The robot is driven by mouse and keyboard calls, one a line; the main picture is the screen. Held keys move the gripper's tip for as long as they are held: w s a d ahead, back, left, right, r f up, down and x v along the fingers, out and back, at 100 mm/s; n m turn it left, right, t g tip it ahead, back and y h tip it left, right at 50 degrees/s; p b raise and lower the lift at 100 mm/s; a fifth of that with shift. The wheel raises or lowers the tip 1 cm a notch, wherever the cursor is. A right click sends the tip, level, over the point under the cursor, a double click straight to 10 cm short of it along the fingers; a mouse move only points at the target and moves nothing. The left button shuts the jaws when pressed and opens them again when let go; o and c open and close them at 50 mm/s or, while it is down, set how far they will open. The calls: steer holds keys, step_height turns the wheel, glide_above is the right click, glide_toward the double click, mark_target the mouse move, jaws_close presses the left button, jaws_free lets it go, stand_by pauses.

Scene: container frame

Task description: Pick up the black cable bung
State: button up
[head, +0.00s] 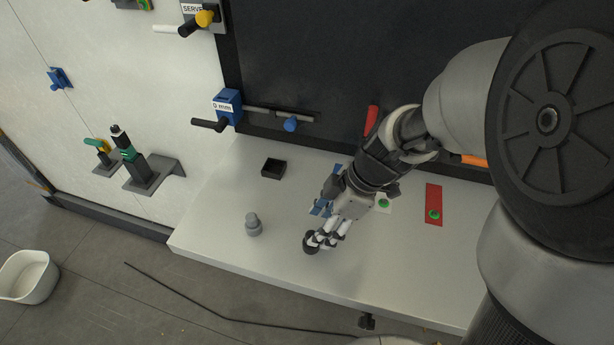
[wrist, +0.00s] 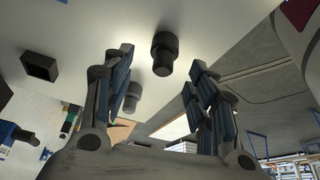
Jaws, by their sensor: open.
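The black cable bung (head: 310,243) stands on the light grey shelf (head: 215,235), at the tips of my gripper (head: 322,238) and partly hidden by it in the head view. In the wrist view the bung (wrist: 164,54) is a dark stepped cylinder, wide at one end and narrower at the other. It lies between the two spread fingertips of my gripper (wrist: 160,66), with a visible gap on each side. My gripper is open and holds nothing.
A similar grey stepped piece (head: 253,225) stands left of the gripper and shows behind the left finger in the wrist view (wrist: 132,97). A small black open box (head: 273,168) sits farther back. A red plate (head: 434,205) lies to the right. The shelf front left is clear.

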mark_target(310, 250)
steer(key=x, duration=0.5)
steer(key=shift+s+a+r, duration=0.1)
steer(key=shift+s+a, duration=0.05)
steer(key=shift+s, duration=0.1)
steer(key=shift+a+f, duration=0.15)
steer(key=shift+f, duration=0.2)
steer(key=c, duration=1)
